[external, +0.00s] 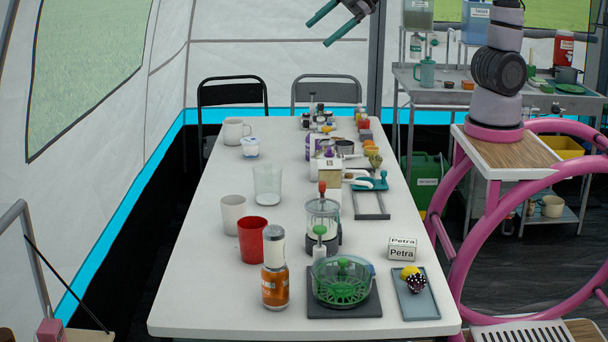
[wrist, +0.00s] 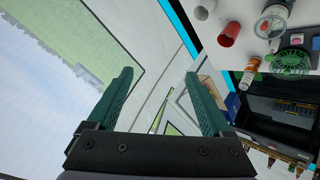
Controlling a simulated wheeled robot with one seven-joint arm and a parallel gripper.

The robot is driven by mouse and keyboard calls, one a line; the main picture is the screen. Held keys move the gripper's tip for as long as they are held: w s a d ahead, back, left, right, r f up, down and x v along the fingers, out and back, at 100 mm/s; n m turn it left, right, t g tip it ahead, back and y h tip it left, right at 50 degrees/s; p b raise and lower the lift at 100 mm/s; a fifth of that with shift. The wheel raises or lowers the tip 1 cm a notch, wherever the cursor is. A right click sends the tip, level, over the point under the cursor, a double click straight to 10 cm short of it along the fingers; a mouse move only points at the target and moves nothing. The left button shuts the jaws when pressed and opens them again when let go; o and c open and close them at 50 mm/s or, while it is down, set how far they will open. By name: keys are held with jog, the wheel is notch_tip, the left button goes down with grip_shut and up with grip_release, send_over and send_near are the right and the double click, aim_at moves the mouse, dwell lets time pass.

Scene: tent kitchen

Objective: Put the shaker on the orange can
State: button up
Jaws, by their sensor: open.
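The shaker (external: 273,246), a pale silver-white cylinder, appears to stand upright on top of the orange can (external: 276,290) near the table's front left. The can also shows at the upper right of the wrist view (wrist: 252,68), small and tilted by the camera angle. My gripper (external: 318,35), with two green fingers, is high above the far end of the table, well away from both. In the wrist view, my gripper (wrist: 159,74) is open with nothing between its fingers.
A red cup (external: 251,241) stands just behind the can. To its right are a green strainer bowl (external: 342,284) on a dark board and a glass jar (external: 323,213). A Petra box (external: 402,249) and a grey tray (external: 416,300) lie farther right. The table's left front is clear.

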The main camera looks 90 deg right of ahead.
jog(key=s+d+r+m+g, duration=0.1)
jog(key=s+m, duration=0.6)
jog(key=s, duration=0.5)
jog(key=s+d+r+m+g, duration=0.1)
jog(key=s+d+r+m, duration=0.1)
jog(key=s+m, duration=0.5)
jog(key=s, duration=0.5)
jog(key=shift+s+m+g, duration=0.3)
jog(key=shift+s+g, duration=0.1)
